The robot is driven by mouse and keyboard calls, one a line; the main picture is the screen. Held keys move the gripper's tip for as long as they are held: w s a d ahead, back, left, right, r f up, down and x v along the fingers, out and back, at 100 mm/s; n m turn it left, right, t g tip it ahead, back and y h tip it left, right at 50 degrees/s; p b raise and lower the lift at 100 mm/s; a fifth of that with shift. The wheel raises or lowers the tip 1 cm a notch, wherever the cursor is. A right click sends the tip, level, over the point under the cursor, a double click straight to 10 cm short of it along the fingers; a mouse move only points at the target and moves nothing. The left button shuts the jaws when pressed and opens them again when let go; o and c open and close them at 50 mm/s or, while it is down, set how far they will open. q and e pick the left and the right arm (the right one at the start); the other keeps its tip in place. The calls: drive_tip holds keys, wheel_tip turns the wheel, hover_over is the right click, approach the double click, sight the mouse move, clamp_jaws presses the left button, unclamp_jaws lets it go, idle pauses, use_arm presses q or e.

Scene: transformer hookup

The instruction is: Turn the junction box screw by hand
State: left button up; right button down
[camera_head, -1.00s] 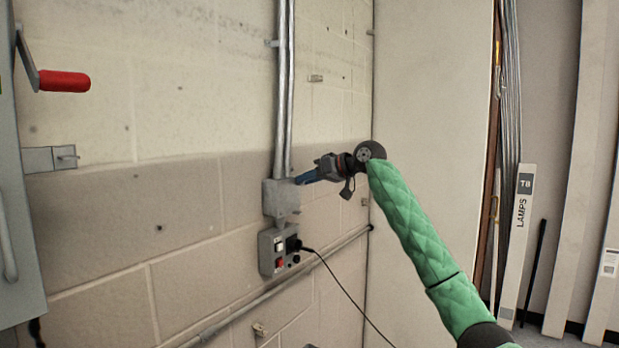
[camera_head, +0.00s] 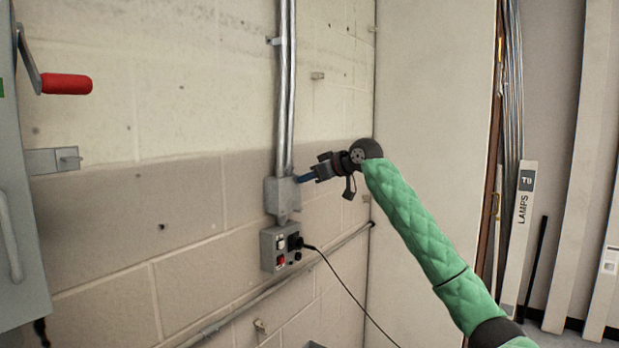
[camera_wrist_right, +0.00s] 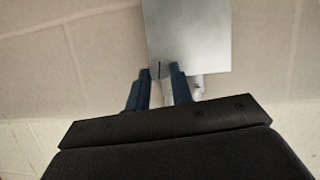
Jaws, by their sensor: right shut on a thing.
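The grey metal junction box (camera_head: 282,202) is on the wall below two vertical conduits. My right gripper (camera_head: 299,180) reaches it from the right, its blue fingers at the box's upper right part. In the right wrist view, the box's pale cover (camera_wrist_right: 190,35) fills the top middle. The small screw with a dark slot (camera_wrist_right: 159,70) sits near the cover's lower left, between the blue fingertips (camera_wrist_right: 162,72). My right gripper is shut on the screw. The screw is too small to make out in the head view. My left gripper is not in view.
Below the junction box is a grey switch box (camera_head: 279,250) with a black cable (camera_head: 340,282) plugged in. A cabinet with a red-handled crank (camera_head: 66,84) is at the left. A pale panel (camera_head: 435,100) stands right of the wall corner.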

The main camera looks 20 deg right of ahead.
drive_tip(key=shift+f, duration=0.15)
drive_tip(key=c, duration=1.2)
unclamp_jaws()
drive_tip(key=shift+w, duration=0.15)
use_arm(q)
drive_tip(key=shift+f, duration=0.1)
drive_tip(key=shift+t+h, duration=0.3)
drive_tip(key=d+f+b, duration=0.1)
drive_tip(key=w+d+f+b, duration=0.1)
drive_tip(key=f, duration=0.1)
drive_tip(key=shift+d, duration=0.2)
use_arm(e)
drive_tip(key=v, duration=0.7)
drive_tip(key=shift+s, duration=0.35)
drive_tip(key=shift+d, duration=0.2)
